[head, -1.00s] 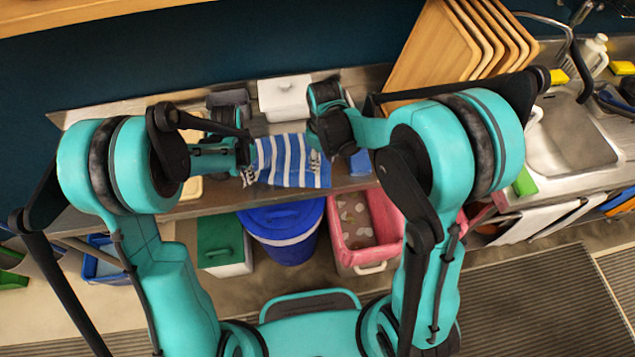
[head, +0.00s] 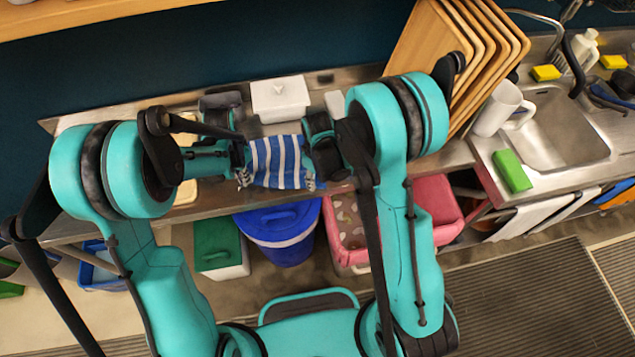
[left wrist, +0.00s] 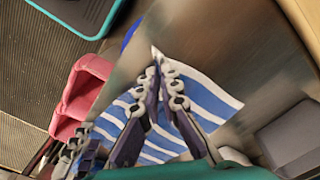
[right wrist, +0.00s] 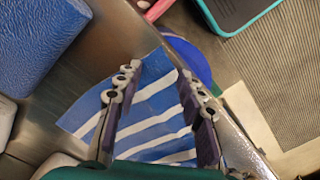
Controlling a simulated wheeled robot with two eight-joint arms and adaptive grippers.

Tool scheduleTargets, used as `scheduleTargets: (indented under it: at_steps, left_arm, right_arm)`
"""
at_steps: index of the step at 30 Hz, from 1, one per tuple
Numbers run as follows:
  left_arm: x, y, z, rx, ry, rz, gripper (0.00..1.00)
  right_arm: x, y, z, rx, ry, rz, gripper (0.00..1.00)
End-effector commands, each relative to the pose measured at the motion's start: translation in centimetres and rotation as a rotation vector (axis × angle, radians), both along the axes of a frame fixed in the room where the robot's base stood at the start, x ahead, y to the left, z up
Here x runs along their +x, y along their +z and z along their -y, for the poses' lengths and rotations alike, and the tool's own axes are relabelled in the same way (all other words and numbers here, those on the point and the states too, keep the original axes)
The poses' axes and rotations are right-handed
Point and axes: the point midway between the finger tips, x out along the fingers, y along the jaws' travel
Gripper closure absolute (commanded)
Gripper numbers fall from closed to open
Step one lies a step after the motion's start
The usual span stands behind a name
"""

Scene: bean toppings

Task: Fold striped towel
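The blue and white striped towel (head: 278,162) lies on the steel counter, between my two grippers. In the left wrist view the towel (left wrist: 205,98) spreads under and around the fingers. My left gripper (head: 243,163) is at the towel's left edge. Its fingers (left wrist: 158,72) are together, with a small bit of towel showing between the tips. My right gripper (head: 318,165) is at the towel's right edge. Its fingers (right wrist: 160,85) are apart over the towel (right wrist: 150,110), with stripes visible between them. The towel's right end is partly hidden by my right arm.
A white lidded box (head: 281,99) stands behind the towel. Wooden trays (head: 440,60) lean at the back right, beside a white mug (head: 500,108) and the sink (head: 560,135). A blue bin (head: 285,235) and a pink bin (head: 435,205) stand below the counter's front edge.

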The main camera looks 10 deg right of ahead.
Motion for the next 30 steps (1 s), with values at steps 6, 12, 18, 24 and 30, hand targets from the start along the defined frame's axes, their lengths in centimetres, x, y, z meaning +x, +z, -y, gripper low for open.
scheduleTargets:
  at_steps: [6, 12, 18, 24, 30]
  left_arm:
    - [0.0, -0.01, 0.0, 0.0, 0.0, 0.0, 1.0]
    - [0.0, -0.01, 0.0, 0.0, 0.0, 0.0, 1.0]
    - [0.0, -0.02, 0.0, 0.0, 0.0, 0.0, 1.0]
    - [0.0, -0.02, 0.0, 0.0, 0.0, 0.0, 1.0]
    - [0.01, -0.01, -0.01, 0.0, 0.0, 0.0, 1.0]
  right_arm:
    - [0.0, 0.01, 0.0, 0.0, 0.0, 0.0, 0.61]
    - [0.0, -0.12, 0.0, 0.0, 0.0, 0.0, 0.66]
    - [-0.01, -0.13, -0.01, 0.0, 0.0, 0.0, 0.93]
    - [-0.01, -0.12, 0.01, 0.0, 0.0, 0.0, 1.0]
    - [-0.01, -0.12, 0.01, 0.0, 0.0, 0.0, 1.0]
